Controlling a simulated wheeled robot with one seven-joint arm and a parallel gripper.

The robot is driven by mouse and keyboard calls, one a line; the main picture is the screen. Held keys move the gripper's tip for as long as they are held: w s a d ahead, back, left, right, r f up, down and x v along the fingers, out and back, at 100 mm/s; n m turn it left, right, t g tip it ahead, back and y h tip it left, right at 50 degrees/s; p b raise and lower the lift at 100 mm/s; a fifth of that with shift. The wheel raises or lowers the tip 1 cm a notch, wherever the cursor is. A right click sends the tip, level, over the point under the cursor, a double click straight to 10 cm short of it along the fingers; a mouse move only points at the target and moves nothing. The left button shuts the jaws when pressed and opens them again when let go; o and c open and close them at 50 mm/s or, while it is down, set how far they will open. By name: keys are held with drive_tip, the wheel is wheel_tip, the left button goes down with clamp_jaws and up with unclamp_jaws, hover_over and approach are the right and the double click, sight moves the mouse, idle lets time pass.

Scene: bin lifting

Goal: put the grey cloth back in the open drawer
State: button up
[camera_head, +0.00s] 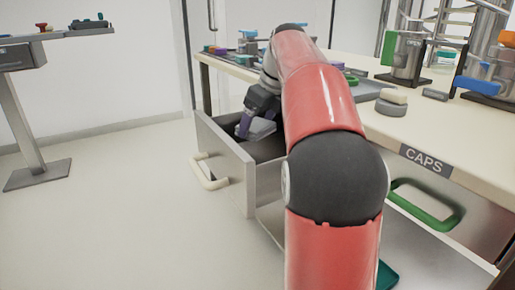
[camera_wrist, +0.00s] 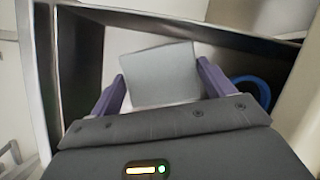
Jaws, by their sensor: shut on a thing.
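The grey cloth (camera_wrist: 160,72) shows as a pale, flat, nearly square piece between the two purple fingers in the wrist view. My gripper (camera_wrist: 162,80) is shut on it. In the head view my gripper (camera_head: 252,124) points down inside the open drawer (camera_head: 228,170), with the grey cloth (camera_head: 263,129) at its fingers. The drawer walls also show around the cloth in the wrist view (camera_wrist: 80,62). I cannot tell whether the cloth touches the drawer floor.
A blue ring-shaped thing (camera_wrist: 254,88) lies right of the fingers in the wrist view. The drawer has a cream handle (camera_head: 209,174).

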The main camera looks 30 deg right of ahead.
sight(258, 151)
drive_tip(key=shift+f+b, duration=0.7)
drive_tip(key=shift+f, duration=1.6)
drive_tip(key=shift+f, duration=0.1)
drive_tip(key=o, duration=0.8)
drive_tip(key=p+v, duration=0.3)
drive_tip(key=v, duration=0.9)
drive_tip(key=shift+p, duration=0.4)
